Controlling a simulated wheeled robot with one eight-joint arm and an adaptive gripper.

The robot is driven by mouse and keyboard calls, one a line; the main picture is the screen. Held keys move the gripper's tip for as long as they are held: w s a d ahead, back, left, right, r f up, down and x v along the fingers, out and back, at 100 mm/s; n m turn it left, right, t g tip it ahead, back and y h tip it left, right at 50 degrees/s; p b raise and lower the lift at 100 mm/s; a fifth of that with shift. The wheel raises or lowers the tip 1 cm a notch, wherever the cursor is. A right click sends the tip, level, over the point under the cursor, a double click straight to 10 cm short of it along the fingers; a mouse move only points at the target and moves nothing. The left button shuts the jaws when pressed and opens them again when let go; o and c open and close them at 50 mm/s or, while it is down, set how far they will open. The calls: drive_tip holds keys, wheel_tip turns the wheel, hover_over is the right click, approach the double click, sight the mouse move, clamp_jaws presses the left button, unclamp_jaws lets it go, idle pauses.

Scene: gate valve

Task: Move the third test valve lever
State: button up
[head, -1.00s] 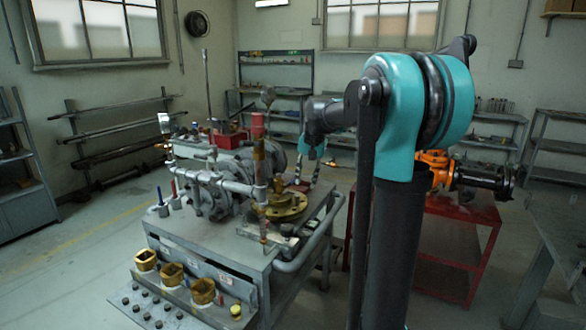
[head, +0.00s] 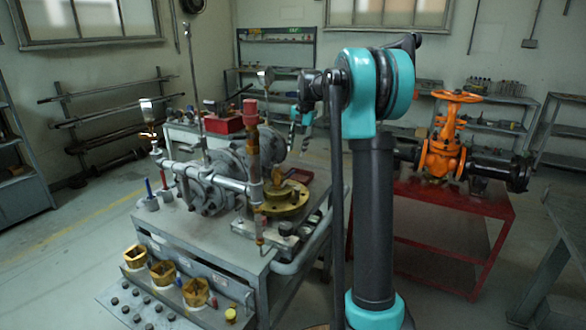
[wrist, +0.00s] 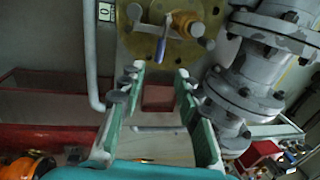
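In the wrist view, a small blue-grey lever (wrist: 162,48) sticks out from a brass fitting (wrist: 182,22) on a round brass flange (wrist: 135,42). The flange also shows in the head view (head: 287,203), on the workbench's right side. A blue-handled part (head: 149,187) and a red-handled part (head: 162,178) stand at the bench's left side. I cannot tell which is the third test valve lever. My gripper (wrist: 159,74) is open in the wrist view, its green fingers spread with nothing held. The lever lies beyond the fingertips, apart from them. The gripper is small in the head view (head: 303,116).
Grey pipework (head: 215,183) stands close beside the flange, with an upright rusty red pipe (head: 251,140). A reddish block (wrist: 158,97) shows between the fingers. A red cart (head: 447,225) with an orange gate valve (head: 441,145) stands at right. Open floor lies left of the bench.

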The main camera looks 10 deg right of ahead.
sight(292, 171)
drive_tip(key=f, duration=0.3)
drive_tip(key=a+f, duration=0.1)
drive_tip(key=f, duration=0.2)
drive_tip(key=w+f, duration=0.1)
drive_tip(key=f, duration=0.2)
drive_tip(key=shift+a, duration=0.2)
clamp_jaws()
